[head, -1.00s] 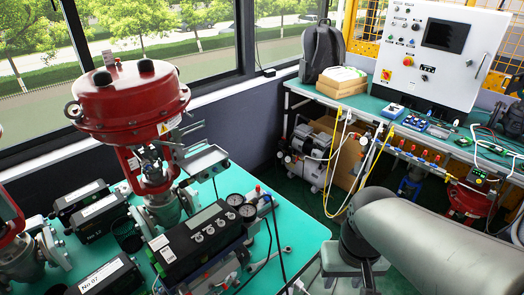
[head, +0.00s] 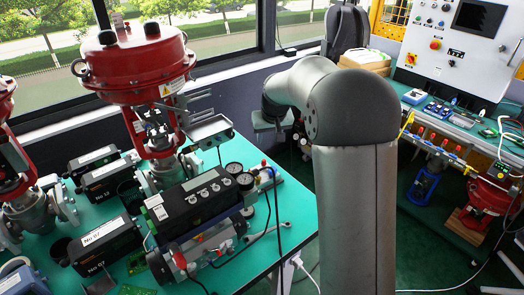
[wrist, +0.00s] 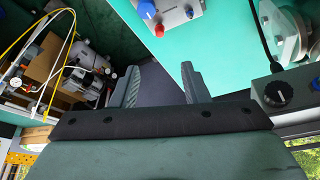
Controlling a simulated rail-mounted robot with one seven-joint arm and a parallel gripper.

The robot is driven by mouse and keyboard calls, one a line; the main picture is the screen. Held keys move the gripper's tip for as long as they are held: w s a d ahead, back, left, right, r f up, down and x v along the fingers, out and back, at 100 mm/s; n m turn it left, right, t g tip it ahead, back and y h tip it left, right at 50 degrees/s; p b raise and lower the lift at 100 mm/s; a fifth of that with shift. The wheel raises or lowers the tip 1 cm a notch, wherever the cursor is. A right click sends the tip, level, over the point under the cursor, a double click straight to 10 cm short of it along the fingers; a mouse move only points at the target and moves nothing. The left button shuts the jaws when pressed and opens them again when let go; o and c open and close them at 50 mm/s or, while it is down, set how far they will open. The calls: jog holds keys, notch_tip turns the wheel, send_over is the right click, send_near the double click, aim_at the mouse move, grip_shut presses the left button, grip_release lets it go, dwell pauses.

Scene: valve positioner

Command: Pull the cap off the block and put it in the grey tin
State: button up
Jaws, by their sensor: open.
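A small grey block (head: 266,179) stands at the right of the green bench, beside the gauges, with a small red part (head: 264,163) on top. In the wrist view, the block (wrist: 176,14) shows at the top edge with a blue cap-like piece (wrist: 146,8) and a red one (wrist: 159,31). I cannot tell which is the cap. My gripper (wrist: 161,85) is open and empty, its fingers apart from the block, over the bench edge. In the head view it hangs above and right of the bench, partly hidden by my arm. A dark round can (head: 128,191) stands behind the black positioner; I cannot tell if it is the grey tin.
The black positioner (head: 196,200) and its gauges (head: 240,175) stand left of the block. A red valve actuator (head: 135,65) rises behind. A wrench (head: 268,232) lies on the bench (head: 262,258). A second bench (head: 440,118) with a control panel is at right.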

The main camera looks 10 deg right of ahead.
aim_at(264, 160)
jog(key=p+x, duration=0.1)
jog(key=x, duration=1.4)
jog(key=shift+s+f+p, duration=0.1)
jog(key=shift+f+p, duration=0.05)
jog(key=shift+p, duration=0.2)
grip_shut()
